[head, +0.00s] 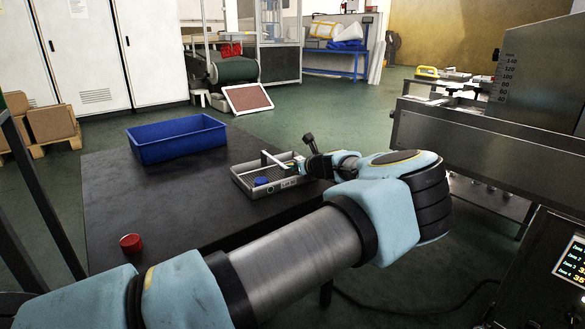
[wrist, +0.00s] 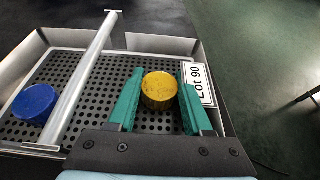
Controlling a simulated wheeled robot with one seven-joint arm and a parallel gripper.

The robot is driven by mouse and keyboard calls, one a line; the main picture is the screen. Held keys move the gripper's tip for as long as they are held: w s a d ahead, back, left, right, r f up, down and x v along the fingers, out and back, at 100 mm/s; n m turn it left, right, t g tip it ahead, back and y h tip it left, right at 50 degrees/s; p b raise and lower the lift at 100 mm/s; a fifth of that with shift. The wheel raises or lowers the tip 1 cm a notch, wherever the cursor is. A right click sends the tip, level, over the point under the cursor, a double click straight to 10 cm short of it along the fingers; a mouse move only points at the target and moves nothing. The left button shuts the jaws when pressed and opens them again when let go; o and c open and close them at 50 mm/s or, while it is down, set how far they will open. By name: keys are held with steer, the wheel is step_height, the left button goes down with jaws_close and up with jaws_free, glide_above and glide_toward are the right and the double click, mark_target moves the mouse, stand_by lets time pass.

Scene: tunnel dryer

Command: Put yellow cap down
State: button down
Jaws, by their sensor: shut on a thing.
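The yellow cap (wrist: 159,90) is between the green fingers of my gripper (wrist: 161,86) in the wrist view, over the right compartment of a grey perforated tray (wrist: 165,43). I cannot tell whether it touches the tray floor. A blue cap (wrist: 35,103) lies in the left compartment, across a metal divider bar (wrist: 85,80). In the head view my gripper (head: 311,166) is at the right side of the tray (head: 265,192), and the yellow cap is hidden there. The blue cap (head: 262,181) shows in the tray.
The tray stands on a dark table (head: 190,205) near its right edge, with a "Lot 90" label (wrist: 200,84) on its right side. A blue crate (head: 178,140) stands at the back. A red cap (head: 131,242) lies at the front left. The middle of the table is clear.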

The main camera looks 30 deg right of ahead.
steer(key=shift+c, duration=1.6)
jaws_free()
steer(key=shift+s+r, duration=0.15)
steer(key=shift+r, duration=0.05)
steer(key=p+v, duration=0.1)
steer(key=v, duration=1)
steer(key=shift+s, duration=0.35)
steer(key=shift+r+p, duration=0.1)
steer(key=shift+p, duration=0.2)
